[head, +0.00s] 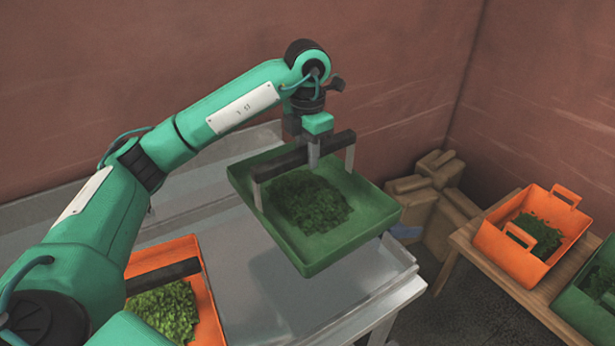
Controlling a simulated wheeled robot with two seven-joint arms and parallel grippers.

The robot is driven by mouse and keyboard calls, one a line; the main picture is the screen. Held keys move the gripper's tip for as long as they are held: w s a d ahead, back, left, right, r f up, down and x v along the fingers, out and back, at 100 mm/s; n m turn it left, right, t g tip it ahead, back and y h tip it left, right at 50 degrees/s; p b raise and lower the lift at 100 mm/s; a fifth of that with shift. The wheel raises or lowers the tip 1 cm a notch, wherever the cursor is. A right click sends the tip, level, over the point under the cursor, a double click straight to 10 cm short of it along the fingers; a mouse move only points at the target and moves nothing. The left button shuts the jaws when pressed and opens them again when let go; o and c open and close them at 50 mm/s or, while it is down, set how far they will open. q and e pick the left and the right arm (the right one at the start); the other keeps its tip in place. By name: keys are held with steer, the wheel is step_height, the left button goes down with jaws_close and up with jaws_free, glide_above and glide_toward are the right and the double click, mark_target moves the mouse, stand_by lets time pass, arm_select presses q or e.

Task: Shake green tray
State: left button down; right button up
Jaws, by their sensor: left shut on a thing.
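The green tray (358,240) holds a heap of dark green leafy bits (310,201) and has a black bar handle (279,163) across its top on metal posts. My left gripper (314,150) is shut on the black handle from above. The tray seems to hang above the metal table, tilted in the picture. The fingertips are partly hidden against the handle. My right gripper is not in view.
An orange tray (207,290) with lighter green bits stands at the lower left, partly behind my left arm. A metal table (385,283) lies below. At right, a wooden table (488,272) bears an orange crate (562,243) and a green crate (577,305). Boxes (440,215) stand in the corner.

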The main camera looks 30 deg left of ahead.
arm_select(q)
step_height(320, 180, up, 2)
steer(key=shift+r, duration=0.3)
step_height(320, 180, up, 7)
steer(key=p, duration=0.5)
steer(key=shift+f, duration=0.1)
steer(key=shift+a+f, duration=0.1)
